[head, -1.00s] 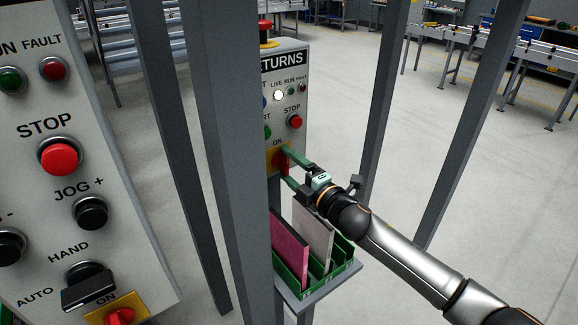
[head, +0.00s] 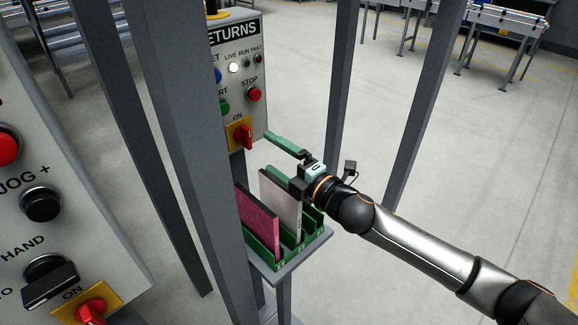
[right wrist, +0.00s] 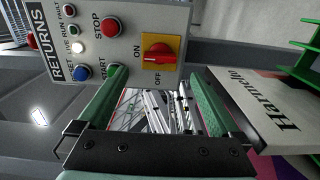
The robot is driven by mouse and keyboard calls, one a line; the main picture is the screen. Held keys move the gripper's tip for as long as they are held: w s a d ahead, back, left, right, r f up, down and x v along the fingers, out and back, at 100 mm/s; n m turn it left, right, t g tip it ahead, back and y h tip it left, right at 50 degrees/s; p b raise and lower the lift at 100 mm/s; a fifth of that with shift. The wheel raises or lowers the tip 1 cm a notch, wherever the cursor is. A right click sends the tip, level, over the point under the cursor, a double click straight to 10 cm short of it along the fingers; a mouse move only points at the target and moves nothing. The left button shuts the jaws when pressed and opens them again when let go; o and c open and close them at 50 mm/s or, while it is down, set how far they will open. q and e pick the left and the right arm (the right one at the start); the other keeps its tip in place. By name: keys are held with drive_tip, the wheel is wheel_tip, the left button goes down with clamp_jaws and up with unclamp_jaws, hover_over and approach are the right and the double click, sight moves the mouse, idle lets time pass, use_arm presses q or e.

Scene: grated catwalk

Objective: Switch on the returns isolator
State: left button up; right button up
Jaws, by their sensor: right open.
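The returns panel (head: 222,84) stands behind the grey post. Its isolator is a red handle on a yellow plate (head: 240,137), low on the panel. The white LIVE lamp (head: 234,68) looks bright. My right gripper (head: 268,153) is open and empty, with green fingers apart, in front of and below the isolator, not touching it. The fingers also show in the right wrist view (right wrist: 160,76). My left gripper is out of view.
Below my right gripper, a green rack (head: 290,247) on a small shelf holds a pink and a pale upright item. A grey post (head: 185,120) stands close on the left. Another control panel (head: 40,150) fills the left edge. Open floor lies to the right.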

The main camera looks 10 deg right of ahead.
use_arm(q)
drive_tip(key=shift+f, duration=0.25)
use_arm(e)
drive_tip(key=shift+v, duration=2.15)
